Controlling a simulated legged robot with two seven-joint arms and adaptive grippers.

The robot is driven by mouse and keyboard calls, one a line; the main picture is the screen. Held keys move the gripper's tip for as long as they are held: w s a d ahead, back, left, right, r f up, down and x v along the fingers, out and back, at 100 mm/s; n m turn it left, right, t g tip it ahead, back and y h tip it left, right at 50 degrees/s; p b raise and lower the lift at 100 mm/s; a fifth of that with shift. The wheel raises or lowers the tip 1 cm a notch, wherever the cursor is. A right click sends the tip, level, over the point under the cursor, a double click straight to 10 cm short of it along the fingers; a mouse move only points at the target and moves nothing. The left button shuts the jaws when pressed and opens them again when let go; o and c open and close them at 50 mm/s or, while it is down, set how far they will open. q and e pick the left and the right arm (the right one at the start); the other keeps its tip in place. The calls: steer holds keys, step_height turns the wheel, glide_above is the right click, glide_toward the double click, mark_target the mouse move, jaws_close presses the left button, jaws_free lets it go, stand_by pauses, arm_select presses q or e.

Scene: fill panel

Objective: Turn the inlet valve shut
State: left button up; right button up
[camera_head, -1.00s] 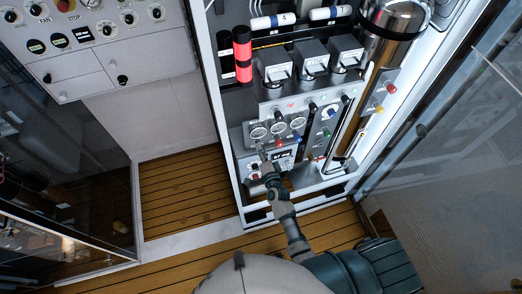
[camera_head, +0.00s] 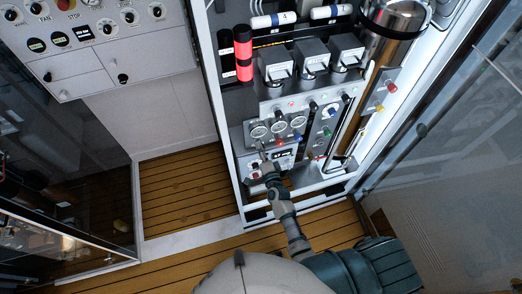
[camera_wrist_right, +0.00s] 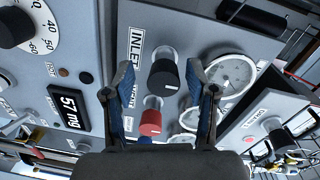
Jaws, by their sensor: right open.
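The inlet valve is a black round knob (camera_wrist_right: 164,76) on a grey panel, beside the printed label INLET (camera_wrist_right: 136,45) in the right wrist view. My right gripper (camera_wrist_right: 162,68) is open, with one blue-padded finger on each side of the black knob. The fingers look apart from it, though the depth gap is hard to judge. A red knob (camera_wrist_right: 151,122) sits just below, also between the fingers. In the head view my right gripper (camera_head: 265,158) is at the lower left of the gauge panel and hides the knob. My left gripper is not in view.
Round gauges (camera_head: 278,125) sit close to the inlet knob. A display (camera_wrist_right: 69,107) and dial (camera_wrist_right: 16,28) are left of the fingers in the wrist view. The cabinet's white frame (camera_head: 226,120) borders the panel, and a glass door (camera_head: 450,170) stands at right.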

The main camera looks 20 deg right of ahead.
steer(key=s, duration=1.2)
steer(key=shift+d+r, duration=0.25)
steer(key=shift+w, duration=0.1)
steer(key=s+a+f+n+g+y+b, duration=0.1)
steer(key=s+f+n+g, duration=0.25)
steer(key=f, duration=0.75)
steer(key=s+f+n+g+b, duration=0.1)
steer(key=s+f+n+g, duration=0.3)
steer(key=f, duration=0.7)
steer(key=s+a+f+n+g+y+b, duration=0.1)
steer(key=s+f+n, duration=0.1)
steer(key=s+f, duration=0.65)
steer(key=s+d+f+n+g+h+b, duration=0.1)
steer(key=s+d+f+n+g, duration=0.3)
steer(key=s+f, duration=0.6)
steer(key=s+d+f+n+g+h+b, duration=0.1)
steer(key=s+d+f+n+g, duration=0.3)
steer(key=s+f, duration=0.6)
steer(key=s+d, duration=0.2)
steer(key=s, duration=0.2)
steer(key=shift+h, duration=0.3)
